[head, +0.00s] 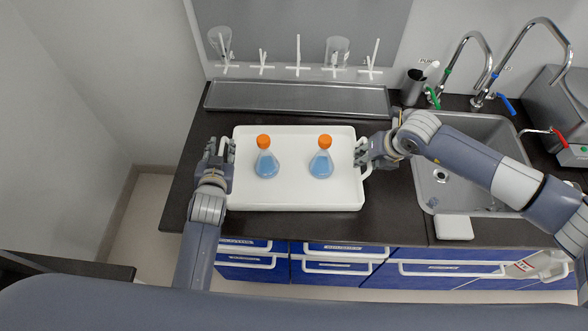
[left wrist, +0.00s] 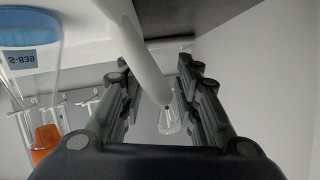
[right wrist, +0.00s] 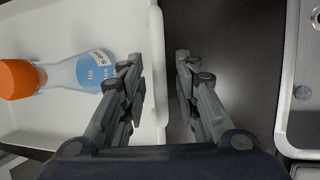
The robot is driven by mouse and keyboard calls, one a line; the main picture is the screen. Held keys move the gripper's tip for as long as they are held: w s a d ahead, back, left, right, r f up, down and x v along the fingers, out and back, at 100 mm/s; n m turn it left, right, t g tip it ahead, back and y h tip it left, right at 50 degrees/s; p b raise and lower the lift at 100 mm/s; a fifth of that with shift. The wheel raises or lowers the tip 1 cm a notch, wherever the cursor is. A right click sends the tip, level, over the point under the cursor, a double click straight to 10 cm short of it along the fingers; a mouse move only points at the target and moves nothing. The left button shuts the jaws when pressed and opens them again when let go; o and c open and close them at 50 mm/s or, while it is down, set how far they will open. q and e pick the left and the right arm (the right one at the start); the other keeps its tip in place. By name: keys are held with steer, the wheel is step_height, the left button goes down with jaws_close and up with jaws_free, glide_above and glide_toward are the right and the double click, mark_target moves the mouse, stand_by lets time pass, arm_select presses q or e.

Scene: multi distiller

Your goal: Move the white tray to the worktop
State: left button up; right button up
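The white tray (head: 300,196) is over the dark worktop (head: 386,222), left of the sink. It looks level; I cannot tell if it rests there or hangs just above. Two flasks of blue liquid with orange caps, a left one (head: 266,164) and a right one (head: 321,164), stand upright in it. My left gripper (head: 219,150) is at the tray's left handle. In the left wrist view its fingers are apart, with the white handle (left wrist: 140,50) between them.
A grey drip tray (head: 297,97) and a pegged rack (head: 298,68) with glassware lie behind. The sink (head: 470,150) with taps is to the right. A small white block (head: 454,227) lies at the front edge. Blue drawers (head: 345,268) are below.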

steer(key=shift+r, duration=0.15)
arm_select(q)
steer(key=v, duration=1.2)
arm_select(e)
steer(key=v, duration=1.1)
steer(key=shift+s+r, duration=0.2)
steer(key=shift+r, duration=0.1)
arm_select(q)
steer(key=shift+f, duration=0.1)
